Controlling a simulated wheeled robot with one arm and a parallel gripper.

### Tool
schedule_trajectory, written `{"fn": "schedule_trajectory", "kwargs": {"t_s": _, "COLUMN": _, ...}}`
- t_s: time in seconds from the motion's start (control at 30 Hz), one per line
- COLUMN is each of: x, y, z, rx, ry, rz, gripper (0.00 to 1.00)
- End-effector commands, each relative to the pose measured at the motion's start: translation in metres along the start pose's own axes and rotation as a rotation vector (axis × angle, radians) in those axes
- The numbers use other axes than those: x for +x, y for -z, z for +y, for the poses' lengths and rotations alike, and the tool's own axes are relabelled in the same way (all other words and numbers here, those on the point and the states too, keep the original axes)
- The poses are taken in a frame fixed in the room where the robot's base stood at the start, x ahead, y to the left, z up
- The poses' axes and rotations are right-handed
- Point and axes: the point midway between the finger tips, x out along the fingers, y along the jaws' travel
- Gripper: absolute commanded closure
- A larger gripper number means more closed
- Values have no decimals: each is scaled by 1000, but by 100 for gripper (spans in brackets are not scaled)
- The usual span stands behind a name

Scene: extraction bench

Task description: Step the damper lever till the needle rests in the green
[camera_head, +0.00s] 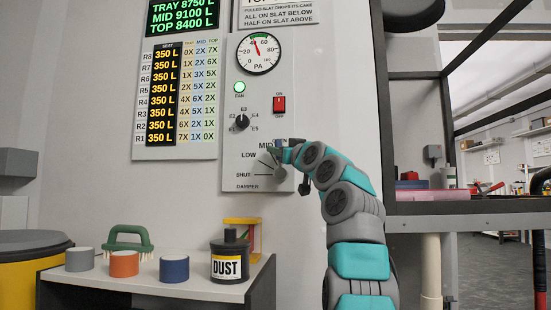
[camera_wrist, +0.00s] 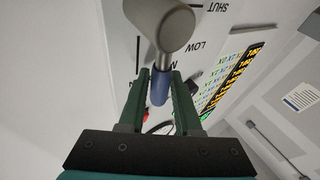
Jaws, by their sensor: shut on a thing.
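The damper lever (camera_wrist: 160,88) shows in the wrist view as a grey hub with a blue grip between my two green fingers. My gripper (camera_head: 284,147) is shut on it in front of the damper panel (camera_head: 240,128). In the head view the gripper is near the OPEN and MID labels and hides much of the lever, so its exact setting is hard to read. The round PA gauge (camera_head: 258,53) has a green band at its top. Its red needle points up and slightly left, near the band's left end; whether it is inside is too small to tell.
A red switch (camera_head: 279,105), a lit green FAN lamp (camera_head: 240,87) and a black selector knob (camera_head: 242,122) sit on the panel above the lever. A low bench (camera_head: 150,283) holds cups, a brush and a DUST jar (camera_head: 230,262). A shelf (camera_head: 440,208) stands right of my arm.

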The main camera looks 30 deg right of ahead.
Motion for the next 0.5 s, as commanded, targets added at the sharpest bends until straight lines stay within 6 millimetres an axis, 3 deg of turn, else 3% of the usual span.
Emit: {"fn": "schedule_trajectory", "kwargs": {"t_s": 0.5, "x": -5, "y": 2, "z": 6, "rx": 83, "ry": -28, "rz": 60, "gripper": 100}}
